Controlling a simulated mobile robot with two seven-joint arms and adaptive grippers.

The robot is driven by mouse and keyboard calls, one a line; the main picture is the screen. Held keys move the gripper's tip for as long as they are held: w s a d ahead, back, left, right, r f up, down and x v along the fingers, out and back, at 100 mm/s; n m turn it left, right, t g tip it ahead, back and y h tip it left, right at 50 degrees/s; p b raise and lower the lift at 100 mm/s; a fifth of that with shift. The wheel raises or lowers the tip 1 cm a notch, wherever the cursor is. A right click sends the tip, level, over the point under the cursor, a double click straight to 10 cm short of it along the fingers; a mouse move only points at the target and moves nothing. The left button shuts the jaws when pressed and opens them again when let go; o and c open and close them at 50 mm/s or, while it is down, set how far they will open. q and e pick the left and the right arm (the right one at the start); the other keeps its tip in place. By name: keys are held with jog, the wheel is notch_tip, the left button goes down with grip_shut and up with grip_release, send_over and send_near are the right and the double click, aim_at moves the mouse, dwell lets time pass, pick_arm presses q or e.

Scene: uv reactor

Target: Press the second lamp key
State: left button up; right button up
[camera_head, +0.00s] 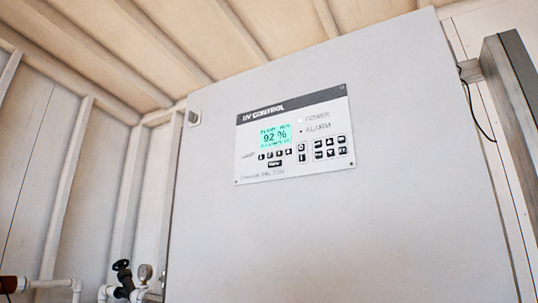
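The UV control panel (293,137) is on the front of a large grey cabinet (330,235). Its lit green display (276,137) reads 92 %. Below the display is a row of several small dark numbered lamp keys; the second lamp key (270,155) is second from the left in that row. A wider dark key (275,164) lies under the row. Further right are two stacked keys (302,153) and a block of several dark keys (331,148). A POWER light (300,121) glows above an ALARM light. Neither gripper is in view.
A valve (124,279) and a pressure gauge (145,273) with white pipes stand at the lower left of the cabinet. The space before the panel looks clear.

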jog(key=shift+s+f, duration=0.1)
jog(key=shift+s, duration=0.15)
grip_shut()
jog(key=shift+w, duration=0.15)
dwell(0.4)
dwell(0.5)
